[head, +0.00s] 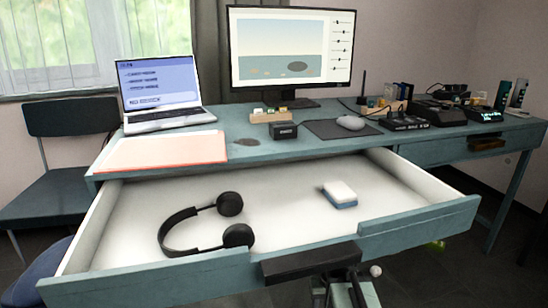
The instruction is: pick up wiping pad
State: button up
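The wiping pad (341,195), a small block with a white top and a blue underside, lies on the white floor of an open drawer (290,215), right of the drawer's middle. It is unobstructed in the head view. The dark end of my arm, with my gripper (312,262), is low in the picture at the drawer's front wall, nearer to me than the pad and apart from it. My gripper's fingers cannot be made out, and nothing shows held in it.
Black headphones (205,225) lie in the drawer left of the pad, with bare floor between. The drawer's front wall (420,232) stands up before the pad. On the desk above are a laptop (160,92), an orange-pink sheet (163,151), a monitor (290,50) and a mouse (351,122).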

aim_at(338, 193)
jog(key=u, duration=2.25)
jog(key=k, duration=0.4)
jog(key=z, duration=0.05)
